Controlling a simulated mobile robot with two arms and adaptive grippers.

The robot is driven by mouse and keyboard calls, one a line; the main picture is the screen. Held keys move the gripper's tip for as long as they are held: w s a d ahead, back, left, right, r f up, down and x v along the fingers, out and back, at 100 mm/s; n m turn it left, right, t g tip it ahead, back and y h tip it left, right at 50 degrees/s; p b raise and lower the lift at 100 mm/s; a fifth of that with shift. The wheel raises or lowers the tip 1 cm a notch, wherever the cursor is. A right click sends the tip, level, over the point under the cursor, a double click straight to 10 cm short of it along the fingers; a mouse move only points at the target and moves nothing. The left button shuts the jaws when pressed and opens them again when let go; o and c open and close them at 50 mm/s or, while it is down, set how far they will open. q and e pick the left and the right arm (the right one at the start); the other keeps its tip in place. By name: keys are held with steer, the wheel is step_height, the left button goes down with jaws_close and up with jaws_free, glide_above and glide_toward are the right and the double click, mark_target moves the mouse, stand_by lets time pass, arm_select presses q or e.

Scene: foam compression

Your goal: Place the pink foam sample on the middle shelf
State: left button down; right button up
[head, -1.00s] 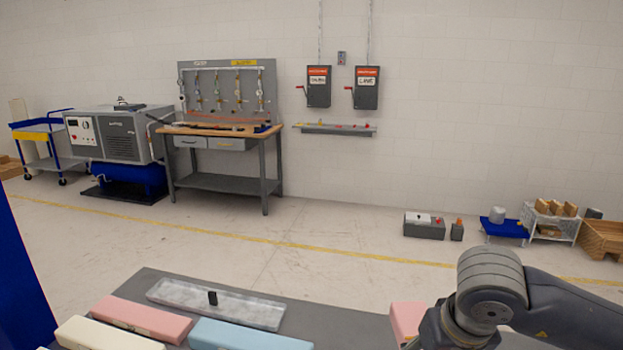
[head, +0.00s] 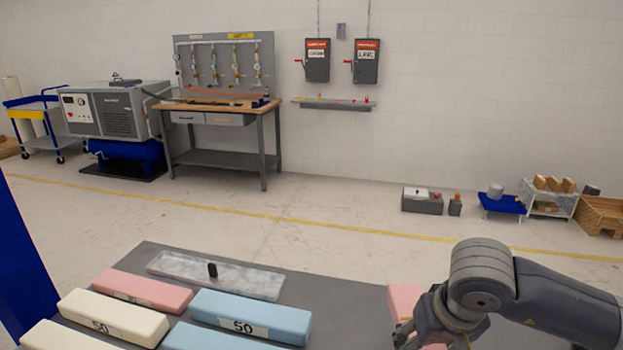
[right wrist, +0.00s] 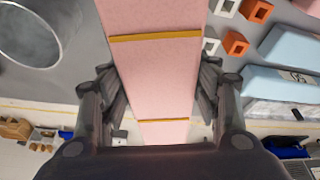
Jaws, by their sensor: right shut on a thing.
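A pink foam sample (head: 403,300) is in my right gripper (head: 432,332) near the bottom of the head view, partly hidden by the arm. In the right wrist view the pink foam (right wrist: 160,70), with two yellow bands, runs between the two fingers of my right gripper (right wrist: 157,95), which is shut on it. A second pink block (head: 143,290) lies on the grey table at the left. My left gripper is not in view. I cannot make out a middle shelf.
The grey table (head: 345,320) carries cream blocks (head: 113,316), blue blocks (head: 250,316) and a clear plate (head: 215,275). A blue upright (head: 22,265) stands at the left edge. In the wrist view are a round metal container (right wrist: 30,32) and small orange blocks (right wrist: 235,43).

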steer(key=w+d+f+m+b, duration=0.2)
steer(key=w+d+f+m, duration=0.15)
steer(key=d, duration=0.25)
steer(key=shift+n+h, duration=0.25)
steer(key=shift+h, duration=0.15)
step_height(320, 180, down, 10)
steer(key=p, duration=0.2)
steer(key=shift+d+f+p, duration=0.15)
steer(key=shift+p, duration=0.2)
steer(key=shift+w, duration=0.1)
steer(key=shift+f+b, duration=0.2)
steer(key=shift+b, duration=0.1)
steer(key=o, duration=0.6)
